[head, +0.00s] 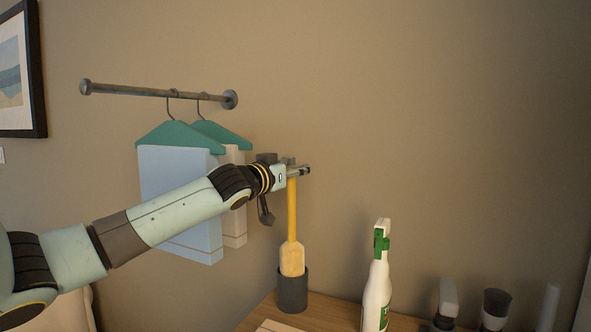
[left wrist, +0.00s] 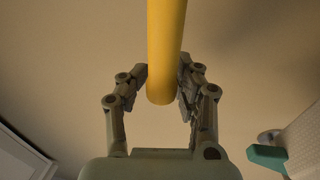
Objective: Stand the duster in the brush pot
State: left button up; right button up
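The duster (head: 292,258) has a long yellow handle and a paler, wider head. It hangs upright with its head down at the mouth of the dark grey brush pot (head: 292,295). I cannot tell how far the head is inside the pot. My left gripper (head: 299,171) is at the top of the handle. In the left wrist view its fingers (left wrist: 163,88) press on both sides of the yellow handle (left wrist: 166,45). My right gripper is not in view.
The pot stands on a wooden surface (head: 333,310) against the wall. A white and green spray bottle (head: 376,290) stands to its right, with a dark cup (head: 495,308) further right. Clothes on hangers (head: 180,190) hang from a wall rail (head: 150,92) behind my left arm.

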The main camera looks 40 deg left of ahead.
pick_arm(q)
jog(key=s+d, duration=0.2)
jog(key=s, duration=0.9)
jog(key=shift+s+f, duration=0.15)
jog(key=shift+s, duration=0.25)
jog(key=shift+a, duration=0.1)
dwell(0.8)
